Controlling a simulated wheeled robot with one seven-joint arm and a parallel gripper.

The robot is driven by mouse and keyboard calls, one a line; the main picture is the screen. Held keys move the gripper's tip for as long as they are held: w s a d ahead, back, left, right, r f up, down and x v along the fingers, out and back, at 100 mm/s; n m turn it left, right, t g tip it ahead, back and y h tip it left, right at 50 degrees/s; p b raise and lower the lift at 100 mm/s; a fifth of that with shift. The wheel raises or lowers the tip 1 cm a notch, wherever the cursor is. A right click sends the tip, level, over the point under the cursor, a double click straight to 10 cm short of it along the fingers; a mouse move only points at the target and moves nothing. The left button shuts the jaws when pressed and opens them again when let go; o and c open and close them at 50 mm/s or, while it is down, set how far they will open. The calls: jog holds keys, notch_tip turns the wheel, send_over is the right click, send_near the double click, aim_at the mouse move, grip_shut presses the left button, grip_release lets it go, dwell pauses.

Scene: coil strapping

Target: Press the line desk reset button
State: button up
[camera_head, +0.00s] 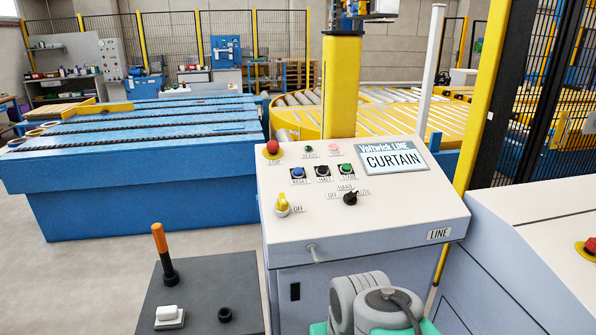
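The line desk (400,222) stands in the middle, with a sloped cream top and a plate reading LINE. Its blue button, labelled RESET (298,173), sits at the left of a row of three. A black button labelled HALT (322,171) and a green button (346,169) are to its right. The display (391,158) reads "Valtwick LINE" and "CURTAIN". Nothing covers the reset button. Grey rounded links of my arm show at the bottom, below the desk's front edge. My gripper is not in view.
A red STOP button (272,147) sits above the reset button. A yellow switch (282,205) and a black selector (350,198) are below. A dark box (205,290) with an orange-topped lever (162,245) stands lower left. Another desk (545,240) is at right.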

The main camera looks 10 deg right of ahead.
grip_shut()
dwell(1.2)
